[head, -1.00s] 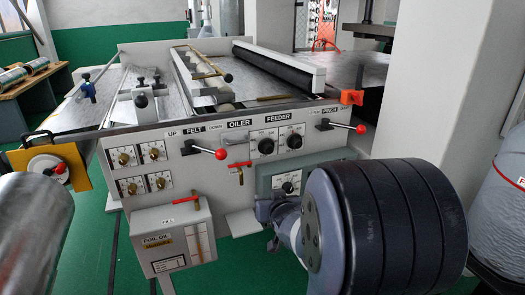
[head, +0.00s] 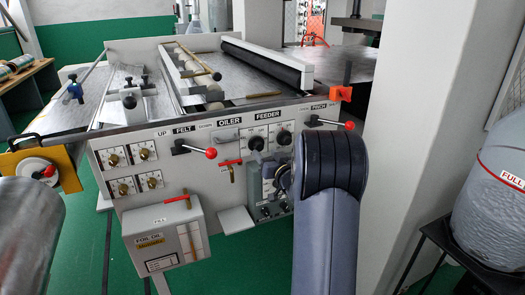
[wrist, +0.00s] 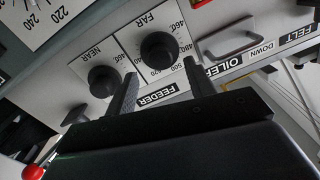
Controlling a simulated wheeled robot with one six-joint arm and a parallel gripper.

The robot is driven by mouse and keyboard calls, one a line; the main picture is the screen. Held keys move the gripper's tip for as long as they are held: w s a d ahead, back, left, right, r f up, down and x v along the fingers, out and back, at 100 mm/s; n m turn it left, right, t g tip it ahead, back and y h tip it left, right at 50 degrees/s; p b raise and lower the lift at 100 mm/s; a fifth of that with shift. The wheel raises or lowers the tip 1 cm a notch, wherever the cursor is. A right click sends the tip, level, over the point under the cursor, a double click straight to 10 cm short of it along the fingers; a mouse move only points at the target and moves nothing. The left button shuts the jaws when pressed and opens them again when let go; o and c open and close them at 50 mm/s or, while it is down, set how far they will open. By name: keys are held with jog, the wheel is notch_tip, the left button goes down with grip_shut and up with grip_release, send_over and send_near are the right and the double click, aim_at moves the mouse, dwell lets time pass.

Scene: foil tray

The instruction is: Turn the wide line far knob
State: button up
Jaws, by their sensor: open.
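A round black knob labelled FAR (wrist: 158,50) sits on a white dial plate in the wrist view, which shows the panel upside down. In the head view this FAR knob (head: 257,143) is the left one under the FEEDER label. I cannot read "wide line" anywhere. The similar NEAR knob (wrist: 103,80) is beside it, and is the right one in the head view (head: 283,138). My gripper (wrist: 160,67) is open and empty, its fingertips pointing at the panel roughly either side of the FAR knob; contact cannot be told. In the head view my arm mostly hides the gripper.
A grey handle (wrist: 230,42) stands out near the OILER label. Red-ball levers FELT (head: 211,153) and PINCH (head: 349,125) project from the panel. A foil oil box (head: 163,238) hangs at lower left. A white pillar (head: 405,140) stands close right of my arm.

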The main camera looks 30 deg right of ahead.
aim_at(260, 148)
jog(key=shift+w+d, duration=0.1)
jog(key=shift+w, duration=1.65)
jog(key=shift+c, duration=0.3)
jog(key=c, duration=0.9)
